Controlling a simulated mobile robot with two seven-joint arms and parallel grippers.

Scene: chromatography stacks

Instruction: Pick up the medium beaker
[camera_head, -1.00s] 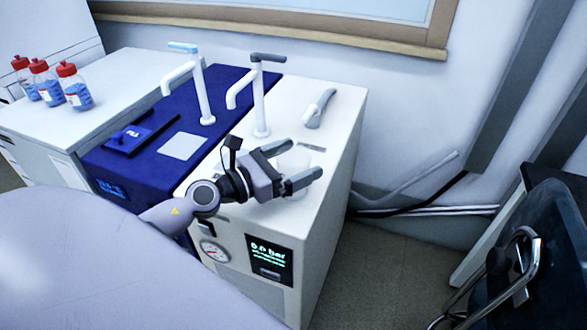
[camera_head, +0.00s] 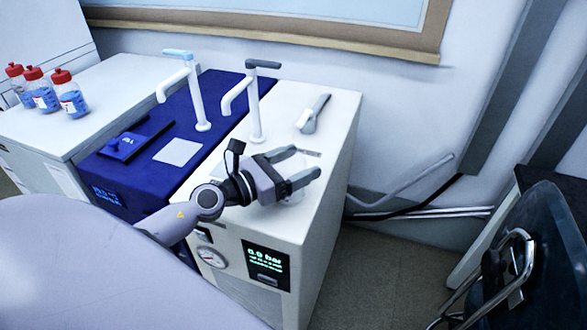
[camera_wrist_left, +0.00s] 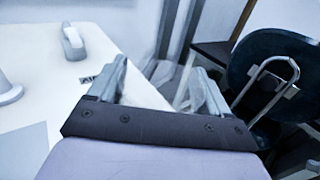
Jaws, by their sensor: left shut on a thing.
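A clear, faint glass beaker (camera_head: 296,194) is at my left gripper, above or on the white cabinet's top near its right edge. My left gripper (camera_head: 303,164) is shut on it, with one finger on each side. The upper part of the beaker is hard to make out between the fingers. In the left wrist view the two fingers of the gripper (camera_wrist_left: 158,82) stand apart, and the glass between them is barely visible. I cannot tell whether the beaker's base touches the surface. My right gripper is not in view.
The white cabinet (camera_head: 325,120) carries a grey-handled tap (camera_head: 256,110) and a small grey-white fitting (camera_head: 313,114). A blue unit (camera_head: 215,90) with a white tap (camera_head: 195,95) stands to the left. Red-capped bottles (camera_head: 70,95) are at far left. A dark chair (camera_head: 545,240) is at right.

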